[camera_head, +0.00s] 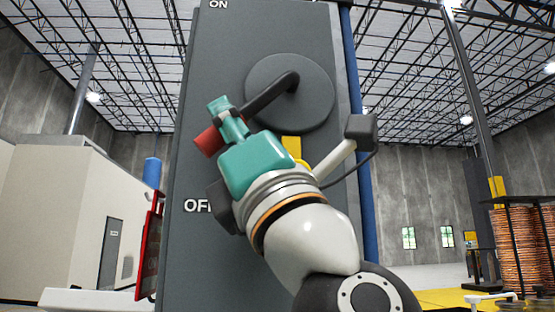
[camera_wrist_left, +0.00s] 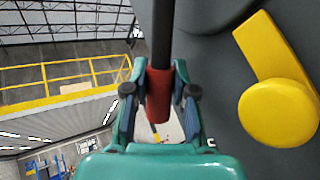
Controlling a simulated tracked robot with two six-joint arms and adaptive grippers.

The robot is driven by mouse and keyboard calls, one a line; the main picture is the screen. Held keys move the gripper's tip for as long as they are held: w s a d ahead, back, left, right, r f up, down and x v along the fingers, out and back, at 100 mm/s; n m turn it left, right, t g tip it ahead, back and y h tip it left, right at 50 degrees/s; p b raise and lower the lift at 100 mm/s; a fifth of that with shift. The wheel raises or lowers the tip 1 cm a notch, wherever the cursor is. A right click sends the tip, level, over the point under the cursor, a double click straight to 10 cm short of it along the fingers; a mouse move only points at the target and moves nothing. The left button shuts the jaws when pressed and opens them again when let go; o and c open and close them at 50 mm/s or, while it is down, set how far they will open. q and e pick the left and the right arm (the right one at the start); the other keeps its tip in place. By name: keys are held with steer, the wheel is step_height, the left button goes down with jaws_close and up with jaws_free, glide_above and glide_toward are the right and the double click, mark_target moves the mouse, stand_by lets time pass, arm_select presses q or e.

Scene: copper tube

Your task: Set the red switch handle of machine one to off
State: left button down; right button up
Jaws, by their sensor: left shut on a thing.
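The switch handle is a dark lever with a red grip (camera_head: 208,141), fixed to a round grey disc (camera_head: 312,93) on the tall grey machine cabinet (camera_head: 210,60). The lever slopes down and left from the disc. "ON" (camera_head: 218,4) is printed at the top of the cabinet and "OFF" (camera_head: 196,206) lower down, partly hidden by my arm. My left gripper (camera_head: 222,115) is shut around the handle near the red grip. In the left wrist view the red grip (camera_wrist_left: 159,95) lies between the two fingers (camera_wrist_left: 158,88). My right gripper is not in view.
A yellow part (camera_head: 292,147) sits below the disc, partly behind my arm; a yellow piece (camera_wrist_left: 278,112) also shows on the cabinet in the left wrist view. A blue pipe (camera_head: 362,200) runs along the cabinet's right edge. Coiled copper-coloured stacks (camera_head: 518,250) stand at the right.

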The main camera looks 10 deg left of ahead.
arm_select(q)
steer(key=shift+w+d+f, duration=0.1)
steer(key=shift+w+f, duration=0.05)
steer(key=shift+f, duration=0.15)
steer(key=c, duration=0.9)
jaws_free()
steer(key=shift+r, duration=0.15)
steer(key=v, duration=1.2)
